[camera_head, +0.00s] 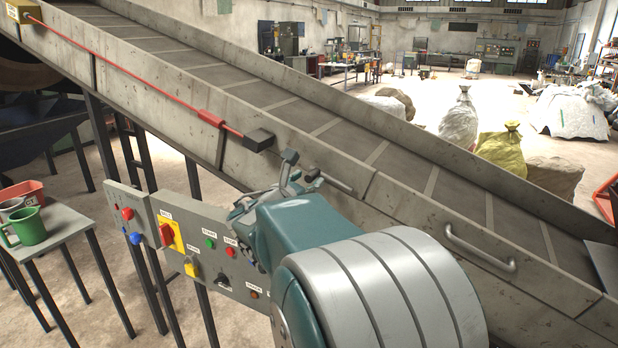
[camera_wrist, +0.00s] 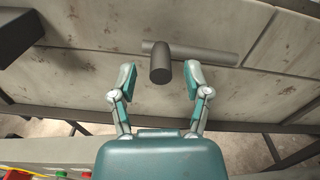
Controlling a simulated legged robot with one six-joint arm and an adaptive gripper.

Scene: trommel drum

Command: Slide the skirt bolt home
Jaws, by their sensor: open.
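The skirt bolt (camera_wrist: 215,57) is a dark grey round bar lying along the conveyor's side skirt, with a short stub handle (camera_wrist: 160,62) sticking out towards the wrist camera. In the head view the bar's right part (camera_head: 337,183) shows just past my fingers. My gripper (camera_wrist: 160,80) is open, with one finger on each side of the stub handle and a visible gap on both sides. In the head view my gripper (camera_head: 300,168) is close to the skirt, and its fingers and wrist hide the handle.
The sloping conveyor (camera_head: 400,165) runs from upper left to lower right. A red pull cord (camera_head: 130,75) ends at a dark box (camera_head: 258,140) left of my gripper. A control panel (camera_head: 190,240) with buttons stands below. A grab handle (camera_head: 480,250) is at the right.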

